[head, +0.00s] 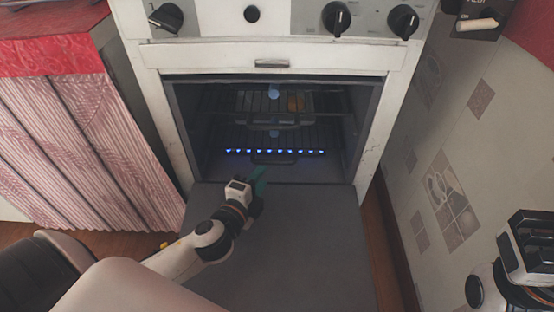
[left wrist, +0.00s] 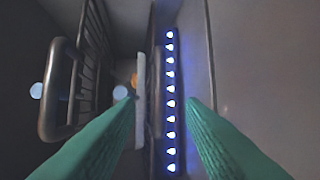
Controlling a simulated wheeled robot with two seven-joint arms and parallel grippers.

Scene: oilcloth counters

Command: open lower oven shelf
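The oven (head: 160,55) stands with its door (head: 290,240) lowered flat. Inside, the lower oven shelf shows its dark front handle (head: 273,161) near the row of blue flames. The upper shelf handle (head: 275,126) is above it and shows large at the left of the left wrist view (left wrist: 58,90). My left gripper (head: 260,178) is over the door, just outside the oven mouth. In the left wrist view its green fingers (left wrist: 160,103) are apart, with the edge-on lower shelf appearing between them; contact is not visible. My right gripper (head: 528,245) is at the lower right, fingers unclear.
Several knobs (head: 337,17) and a small metal handle (head: 272,63) are on the oven front. A pink curtained counter (head: 90,140) stands at left and a tiled wall (head: 440,150) at right. An orange item (head: 295,103) sits inside the oven. Space above the door is otherwise clear.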

